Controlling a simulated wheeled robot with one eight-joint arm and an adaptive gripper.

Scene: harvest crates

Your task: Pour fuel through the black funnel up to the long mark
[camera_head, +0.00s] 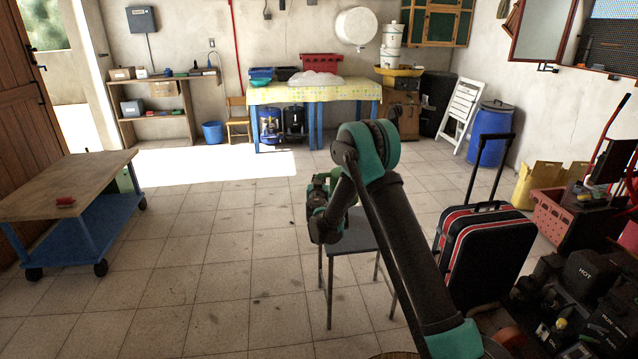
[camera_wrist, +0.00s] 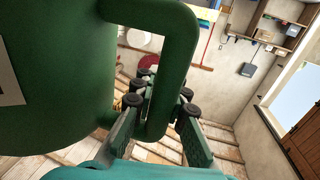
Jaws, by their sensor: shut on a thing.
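A green can (camera_wrist: 75,70) fills the left of the wrist view, with part of a white label at its edge. My gripper (camera_wrist: 160,108) is shut on the can's handle (camera_wrist: 182,50), with its fingers on either side of the lower handle. In the head view, a bit of the green can (camera_head: 333,175) shows beside my arm, above the small grey table (camera_head: 352,237). My arm hides most of the can there. I cannot make out the can's spout or level. I see no black funnel and no long mark in either view.
A wooden-topped blue cart (camera_head: 75,178) stands at left. A dark suitcase (camera_head: 490,255) stands right of the small table, near a red crate (camera_head: 560,215). A table with a yellow cloth (camera_head: 300,93) is at the back wall. The tiled floor (camera_head: 225,240) between is clear.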

